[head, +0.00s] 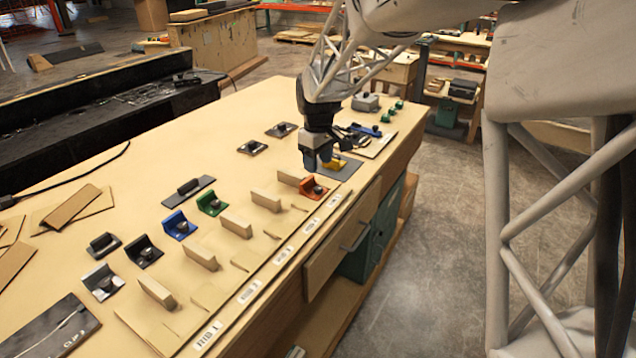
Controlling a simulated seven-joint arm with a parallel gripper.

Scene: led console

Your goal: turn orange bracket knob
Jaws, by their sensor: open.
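The orange bracket (306,188) stands on the light wood bench near its right edge, at the right end of a row of coloured brackets. A small dark knob (317,189) shows on it. My gripper (318,165) points down above and slightly beyond the orange bracket, apart from the knob as far as I can tell. Its jaws are open, and nothing is seen held between them.
Green (211,203), blue (179,225), black (144,251) and grey (103,282) brackets stand to the left. Upright wooden blocks (236,223) stand between labelled spots along the front edge. Dark plates and tools lie farther back. The bench middle (215,150) is mostly clear.

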